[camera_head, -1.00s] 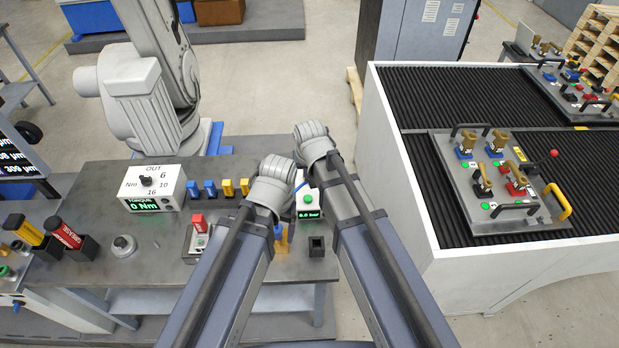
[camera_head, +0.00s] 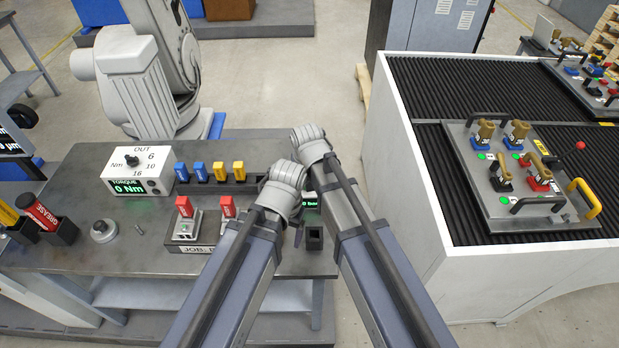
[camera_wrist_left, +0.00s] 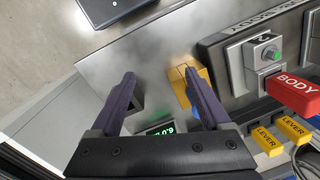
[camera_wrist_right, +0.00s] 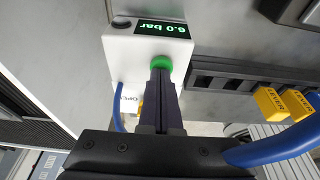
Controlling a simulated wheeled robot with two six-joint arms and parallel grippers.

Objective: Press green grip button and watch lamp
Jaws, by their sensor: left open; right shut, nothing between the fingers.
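In the right wrist view a white box (camera_wrist_right: 125,62) has a green round button (camera_wrist_right: 162,62) and a green display (camera_wrist_right: 161,27) reading 6.0 bar. A dark, unlit-looking round piece (camera_wrist_right: 121,24) sits at its corner; I cannot tell if it is the lamp. My right gripper (camera_wrist_right: 161,76) is shut and empty, its tips at the button; I cannot tell whether they press it. My left gripper (camera_wrist_left: 158,78) is open and empty above the bench, near a yellow-orange block (camera_wrist_left: 188,85).
The bench (camera_head: 78,180) holds a torque unit (camera_head: 128,172), blue and yellow lever blocks (camera_head: 208,171), and a job fixture (camera_head: 197,245) with two red blocks. A tray of handles (camera_head: 490,203) lies on the ribbed table at right. A blue hose (camera_wrist_right: 275,145) runs beside my right gripper.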

